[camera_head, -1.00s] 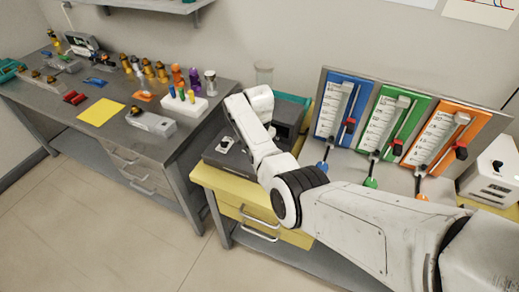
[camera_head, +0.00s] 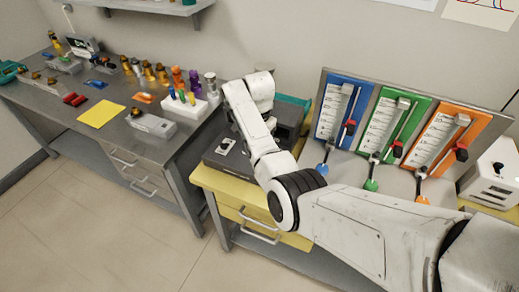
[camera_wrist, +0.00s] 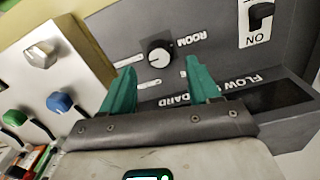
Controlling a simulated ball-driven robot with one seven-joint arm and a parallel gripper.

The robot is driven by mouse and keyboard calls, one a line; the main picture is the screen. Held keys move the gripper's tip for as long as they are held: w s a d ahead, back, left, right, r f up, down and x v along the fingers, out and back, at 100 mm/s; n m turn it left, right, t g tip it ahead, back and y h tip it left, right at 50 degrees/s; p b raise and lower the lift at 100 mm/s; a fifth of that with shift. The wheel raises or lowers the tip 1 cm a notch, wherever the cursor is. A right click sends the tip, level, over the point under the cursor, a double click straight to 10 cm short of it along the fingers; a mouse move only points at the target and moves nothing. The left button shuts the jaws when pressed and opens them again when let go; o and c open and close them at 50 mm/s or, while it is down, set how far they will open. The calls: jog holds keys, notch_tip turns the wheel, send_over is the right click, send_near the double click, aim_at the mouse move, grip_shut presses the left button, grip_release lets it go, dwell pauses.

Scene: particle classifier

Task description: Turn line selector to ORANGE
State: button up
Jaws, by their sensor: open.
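My gripper (camera_wrist: 160,66) shows in the wrist view with its two teal fingers apart and nothing between them. A grey knob (camera_wrist: 40,55) sits on a pale panel at upper left, apart from the fingers. No label naming a line selector is readable, so I cannot tell which knob it is. In the head view the gripper is hidden behind my arm, over the dark box (camera_head: 222,164).
The pale panel carries blue (camera_wrist: 60,102) and green (camera_wrist: 14,117) knobs. In the head view, blue (camera_head: 340,108), green (camera_head: 393,125) and orange (camera_head: 448,140) flow gauges stand upright at right. A white box (camera_head: 490,180) stands beside them. The floor at lower left is clear.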

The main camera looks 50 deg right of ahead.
notch_tip(320, 180, up, 6)
jog(key=shift+b, duration=0.3)
dwell(0.5)
jog(key=s+a+f+n, duration=0.1)
jog(key=f, duration=0.1)
jog(key=s+a+f+n, duration=0.1)
jog(key=s, duration=0.1)
jog(key=s+a+f+n+t+h, duration=0.1)
jog(key=f, duration=0.1)
jog(key=shift+s+a+f+n, duration=0.1)
jog(key=shift+s+f+n, duration=0.2)
jog(key=s+a+n+t+y, duration=0.1)
jog(key=s+a+n+t, duration=0.1)
jog(key=s+a+n, duration=0.55)
jog(key=s+a+n+t, duration=0.2)
jog(key=s+a+n, duration=0.3)
jog(key=s+a, duration=0.5)
jog(key=s+d+f+g, duration=0.1)
jog(key=s+f+g, duration=0.1)
jog(key=s, duration=0.4)
jog(key=s+d+f+g, duration=0.2)
jog(key=s+f, duration=0.3)
jog(key=s, duration=0.2)
jog(key=shift+d+m+b, duration=0.25)
jog(key=shift+m+b, duration=0.15)
jog(key=shift+m, duration=0.05)
jog(key=shift+w, duration=0.1)
